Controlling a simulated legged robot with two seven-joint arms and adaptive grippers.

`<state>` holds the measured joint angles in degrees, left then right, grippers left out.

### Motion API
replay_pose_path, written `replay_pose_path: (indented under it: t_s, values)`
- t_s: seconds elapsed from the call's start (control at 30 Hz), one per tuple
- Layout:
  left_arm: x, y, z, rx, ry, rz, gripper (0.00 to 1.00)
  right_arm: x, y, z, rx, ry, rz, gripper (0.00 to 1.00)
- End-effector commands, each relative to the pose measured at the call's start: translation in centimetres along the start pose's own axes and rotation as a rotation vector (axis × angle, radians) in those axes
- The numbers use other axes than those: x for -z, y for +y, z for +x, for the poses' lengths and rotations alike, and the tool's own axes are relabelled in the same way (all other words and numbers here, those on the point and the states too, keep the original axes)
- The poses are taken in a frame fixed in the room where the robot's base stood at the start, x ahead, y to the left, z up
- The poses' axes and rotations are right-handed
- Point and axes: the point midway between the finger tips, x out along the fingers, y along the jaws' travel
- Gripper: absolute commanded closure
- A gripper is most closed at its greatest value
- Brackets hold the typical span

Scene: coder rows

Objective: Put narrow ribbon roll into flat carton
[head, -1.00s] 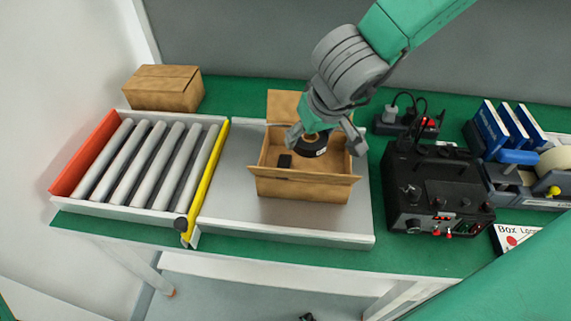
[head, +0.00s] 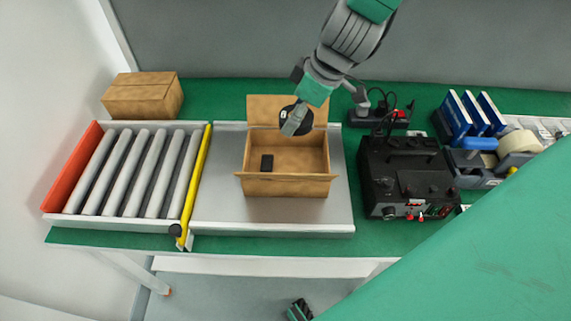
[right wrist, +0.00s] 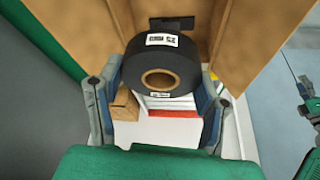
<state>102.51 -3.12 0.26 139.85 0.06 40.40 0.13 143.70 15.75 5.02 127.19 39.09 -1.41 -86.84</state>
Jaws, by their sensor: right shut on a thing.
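An open cardboard carton (head: 286,187) stands on the grey metal plate with its flaps spread and a small black block (head: 267,163) inside. My right gripper (head: 296,122) is shut on the black ribbon roll (head: 285,114), which overlaps the carton's back flap in the head view. In the right wrist view the roll (right wrist: 160,52) sits between the two fingers of the gripper (right wrist: 160,88), its brown core and white labels showing. The carton's inner walls (right wrist: 88,25) show behind it. A dark and green piece at the bottom edge, probably my left gripper (head: 299,311), shows only partly.
A roller conveyor (head: 132,172) with a yellow bar lies left of the carton. A closed carton (head: 142,96) stands behind it. A black device (head: 405,180) stands close on the right, with a power strip (head: 378,117), blue binders (head: 470,112) and a tape dispenser (head: 495,160) beyond.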

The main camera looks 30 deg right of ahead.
Motion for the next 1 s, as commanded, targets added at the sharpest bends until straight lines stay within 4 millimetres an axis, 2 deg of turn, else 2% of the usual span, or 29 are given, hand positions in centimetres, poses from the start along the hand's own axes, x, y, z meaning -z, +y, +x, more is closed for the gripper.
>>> replay_pose_path:
  t_s: [0.17, 0.2, 0.23, 0.53, 0.67, 1.0]
  values:
    - [0.1, 0.0, -1.3, 0.000, 0.000, 0.000, 0.60, -1.8, 0.7, -2.3, 0.053, 0.002, -0.123, 0.71]
    - [0.1, 0.0, 0.0, 0.000, 0.002, 0.000, 0.60, -2.2, 0.6, -0.8, 0.052, 0.000, -0.120, 0.71]
    - [0.1, 0.0, 0.5, 0.000, 0.002, 0.000, 0.60, -2.4, 0.6, -0.2, 0.051, 0.000, -0.118, 0.71]
    - [-0.2, 0.0, 4.0, 0.000, 0.000, 0.000, 0.60, -4.0, 0.5, 4.0, 0.049, -0.001, -0.116, 0.71]
    - [-0.2, 0.0, 4.6, 0.000, 0.000, 0.000, 0.60, -4.4, 0.5, 4.9, 0.049, 0.000, -0.117, 0.71]
    - [-0.3, 0.1, 6.0, 0.000, 0.000, 0.000, 0.60, -6.5, 0.6, 10.1, 0.051, 0.001, -0.112, 0.71]
